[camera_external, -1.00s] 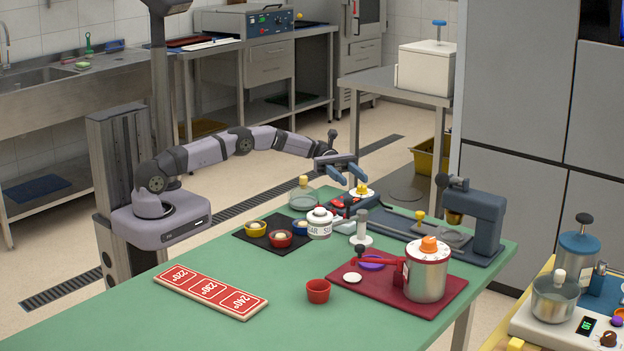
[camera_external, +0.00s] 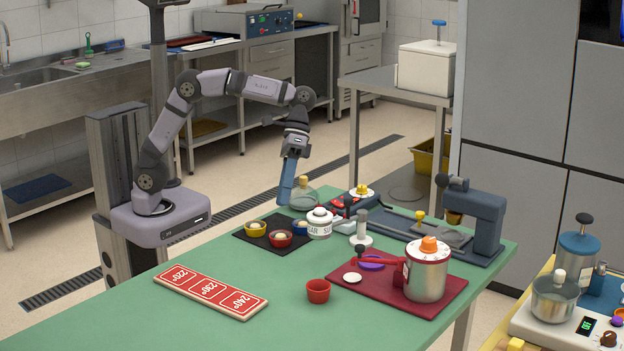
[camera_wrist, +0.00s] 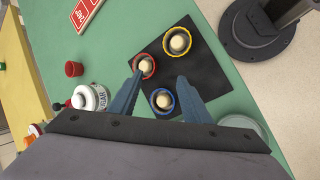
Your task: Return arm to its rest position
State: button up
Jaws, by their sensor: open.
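My gripper (camera_external: 286,181) hangs pointing down above the back edge of the green table (camera_external: 130,318), near the black mat (camera_external: 277,246). In the wrist view my gripper (camera_wrist: 154,88) shows two blue fingers spread apart with nothing held between them. Beyond the fingertips lie a red cup (camera_wrist: 145,67), a yellow cup (camera_wrist: 177,41) and a blue cup (camera_wrist: 162,100), each with a pale ball inside, on the black mat. My arm is bent up in an arch from its base at the left.
A temperature board (camera_external: 210,291) and a red cup (camera_external: 318,291) lie nearer the front. The table's left front is clear.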

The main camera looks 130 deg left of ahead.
jog(key=s+d+f+m+g+y, duration=0.1)
jog(key=s, duration=0.2)
jog(key=s+d+f+m+g+y, duration=0.1)
jog(key=s+d, duration=0.1)
jog(key=s, duration=0.1)
jog(key=s+d+f+m+y, duration=0.1)
jog(key=s+d, duration=0.1)
jog(key=shift+s+d+f+m+g+y+p, duration=0.2)
jog(key=shift+s+m+g+y+p, duration=0.1)
jog(key=shift+s+g+p, duration=0.1)
jog(key=s+d+f+m+y, duration=0.1)
jog(key=s+f+m+y, duration=0.25)
jog(key=s, duration=0.45)
jog(key=s+d+f+m+h+b, duration=0.1)
jog(key=s+d+f+m+b, duration=0.1)
jog(key=d+f, duration=0.7)
notch_tip(320, 180, up, 17)
jog(key=a+t+p, duration=0.1)
jog(key=a+p, duration=0.1)
jog(key=p, duration=1.6)
jog(key=shift+w+p, duration=0.35)
jog(key=shift+w, duration=0.05)
